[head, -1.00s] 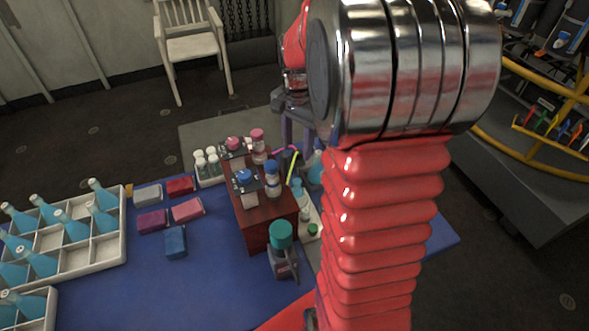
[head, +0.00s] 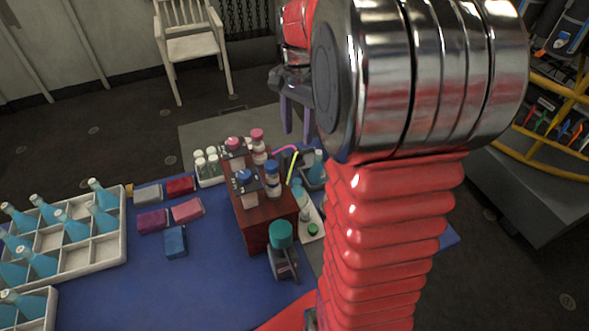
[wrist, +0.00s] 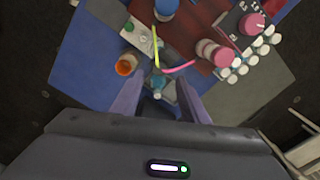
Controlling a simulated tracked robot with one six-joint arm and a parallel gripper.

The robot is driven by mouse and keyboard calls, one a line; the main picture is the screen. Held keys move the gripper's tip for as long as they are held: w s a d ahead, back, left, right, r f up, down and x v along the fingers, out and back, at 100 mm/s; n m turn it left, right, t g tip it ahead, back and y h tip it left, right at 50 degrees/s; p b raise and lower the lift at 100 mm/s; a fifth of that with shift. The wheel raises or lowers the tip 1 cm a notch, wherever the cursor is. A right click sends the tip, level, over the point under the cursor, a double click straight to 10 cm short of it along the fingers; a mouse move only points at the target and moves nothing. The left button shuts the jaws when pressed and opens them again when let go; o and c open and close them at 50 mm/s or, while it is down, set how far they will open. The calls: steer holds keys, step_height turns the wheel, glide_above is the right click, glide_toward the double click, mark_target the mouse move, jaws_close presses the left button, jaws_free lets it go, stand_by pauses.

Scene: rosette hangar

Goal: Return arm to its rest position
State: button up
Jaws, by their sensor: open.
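My gripper (head: 294,116) is up in the air beyond the far end of the table, partly hidden behind my own arm in the head view. Its two purple-grey fingers point down and stand apart. In the wrist view the gripper (wrist: 158,92) is open, with nothing held between the fingers. Below it lie a teal-capped bottle and the pink and yellow strips, clearly lower than the fingertips. My red ribbed arm fills the right-middle of the head view.
A blue table (head: 215,280) holds a dark red wooden stand (head: 268,222) with several bottles, several coloured blocks and a white crate (head: 105,250) of blue bottles. A white chair (head: 192,48) is behind; a yellow-railed rack (head: 550,90) is right.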

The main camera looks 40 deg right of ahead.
steer(key=shift+a+r, duration=0.1)
steer(key=shift+r, duration=0.1)
stand_by(0.5)
steer(key=shift+s+a+r, duration=0.1)
steer(key=shift+a+r, duration=0.05)
steer(key=shift+a, duration=0.15)
steer(key=s+a+r+n+t, duration=0.2)
steer(key=s+a+n, duration=0.5)
steer(key=a, duration=0.3)
steer(key=s+a+r+n+t, duration=0.1)
steer(key=s+a+n+t, duration=0.2)
steer(key=s+a+n, duration=0.4)
steer(key=shift+a+r+n+t, duration=0.3)
steer(key=shift+a+r+n, duration=0.1)
steer(key=shift+a, duration=1.35)
steer(key=shift+s, duration=0.1)
